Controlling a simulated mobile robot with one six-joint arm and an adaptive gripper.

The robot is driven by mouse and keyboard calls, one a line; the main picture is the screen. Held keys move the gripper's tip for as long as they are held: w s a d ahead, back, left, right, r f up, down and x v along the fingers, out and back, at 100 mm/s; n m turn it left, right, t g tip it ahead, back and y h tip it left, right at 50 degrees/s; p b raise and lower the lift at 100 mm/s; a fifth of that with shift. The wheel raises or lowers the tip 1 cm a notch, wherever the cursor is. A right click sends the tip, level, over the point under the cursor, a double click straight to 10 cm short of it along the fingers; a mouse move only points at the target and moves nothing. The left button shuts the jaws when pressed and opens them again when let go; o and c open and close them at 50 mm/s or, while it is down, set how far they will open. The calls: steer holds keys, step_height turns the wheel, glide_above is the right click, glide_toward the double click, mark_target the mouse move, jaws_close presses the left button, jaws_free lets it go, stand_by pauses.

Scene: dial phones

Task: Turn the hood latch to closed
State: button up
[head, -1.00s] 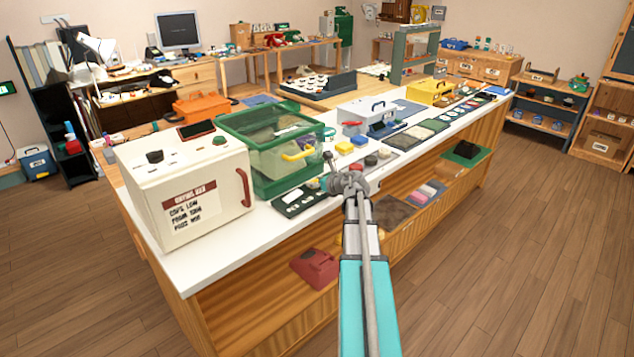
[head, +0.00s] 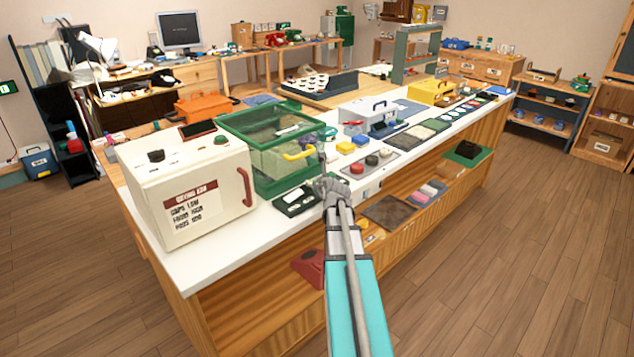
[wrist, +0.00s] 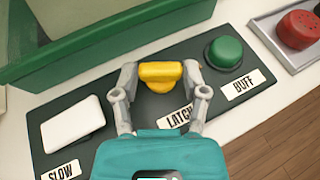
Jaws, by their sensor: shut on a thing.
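The yellow hood latch (wrist: 160,74) is a knob on a dark control panel (wrist: 92,92), above a label reading LATCH. In the wrist view my gripper (wrist: 160,80) has one finger on each side of the knob and is shut on it. A white rocker marked SLOW (wrist: 72,124) is to the left and a green button marked BUFF (wrist: 226,52) to the right. In the head view my gripper (head: 329,183) is at the right end of the panel (head: 290,207), in front of the green clear-sided hood (head: 273,170) with its yellow handle. The latch is hidden there.
A cream box with a red handle (head: 190,195) stands left of the hood on the white counter. A tray (head: 384,158) with red and dark round knobs lies to the right. A red phone (head: 308,266) sits on the shelf below.

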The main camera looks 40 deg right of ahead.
steer(key=shift+m+g+h, duration=0.3)
steer(key=shift+m+h, duration=0.3)
steer(key=shift+h, duration=0.1)
steer(key=o, duration=1.2)
steer(key=shift+c, duration=0.2)
